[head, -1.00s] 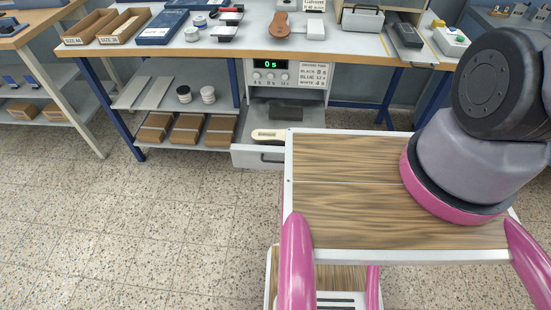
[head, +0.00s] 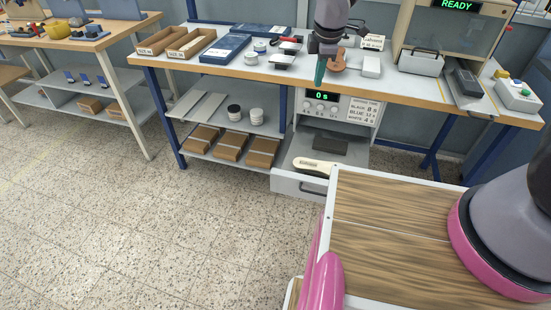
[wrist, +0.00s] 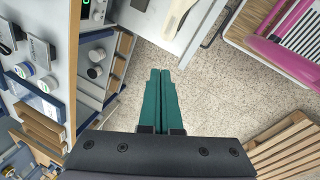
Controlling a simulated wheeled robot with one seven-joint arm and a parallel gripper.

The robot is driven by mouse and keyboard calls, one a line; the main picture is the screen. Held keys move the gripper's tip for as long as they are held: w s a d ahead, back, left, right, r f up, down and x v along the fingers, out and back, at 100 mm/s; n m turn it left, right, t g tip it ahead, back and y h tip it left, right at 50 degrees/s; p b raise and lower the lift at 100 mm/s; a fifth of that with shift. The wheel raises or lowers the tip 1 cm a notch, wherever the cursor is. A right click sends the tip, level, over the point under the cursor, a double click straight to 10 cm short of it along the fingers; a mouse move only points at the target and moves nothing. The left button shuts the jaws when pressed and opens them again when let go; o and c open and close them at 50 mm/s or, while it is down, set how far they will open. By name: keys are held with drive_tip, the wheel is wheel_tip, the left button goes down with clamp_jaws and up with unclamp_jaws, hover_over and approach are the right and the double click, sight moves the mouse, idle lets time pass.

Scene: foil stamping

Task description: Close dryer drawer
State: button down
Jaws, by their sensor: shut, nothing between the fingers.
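The dryer (head: 345,110) hangs under the bench with a green "0 s" display and knobs. Its grey drawer (head: 299,187) is pulled out toward me. A cream sole-shaped piece (head: 313,167) lies in the drawer, with a dark pad (head: 320,143) behind it. My gripper (head: 320,80) has teal fingers, shut and empty, pointing down in front of the bench edge, above the dryer panel. In the wrist view, my gripper's shut fingers (wrist: 160,72) hang over the floor, apart from the drawer (wrist: 150,22), which shows at the top with the cream piece (wrist: 178,14).
My wooden-topped platform (head: 390,235) is close to the drawer's right front corner. A shelf left of the dryer holds jars (head: 257,116) and cardboard boxes (head: 230,147). The bench top (head: 215,72) carries trays and tools. The floor (head: 170,235) left of the drawer is clear.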

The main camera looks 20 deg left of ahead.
drive_tip(key=s+a+f+n, duration=0.4)
drive_tip(key=f, duration=0.3)
drive_tip(key=s+a+f+n, duration=0.3)
drive_tip(key=a+f+n, duration=0.1)
drive_tip(key=f, duration=0.4)
drive_tip(key=n+h, duration=0.1)
drive_tip(key=n, duration=0.5)
approach(276, 175)
drive_tip(key=s+r, duration=0.2)
drive_tip(key=s, duration=0.4)
drive_tip(key=w+f, duration=0.1)
drive_tip(key=f, duration=0.2)
drive_tip(key=w+f, duration=0.2)
drive_tip(key=f, duration=0.1)
drive_tip(key=w+f, duration=0.2)
drive_tip(key=f, duration=0.1)
drive_tip(key=shift+w+d+f, duration=0.1)
drive_tip(key=shift+d+f, duration=0.05)
drive_tip(key=shift+f, duration=0.05)
drive_tip(key=shift+w, duration=0.55)
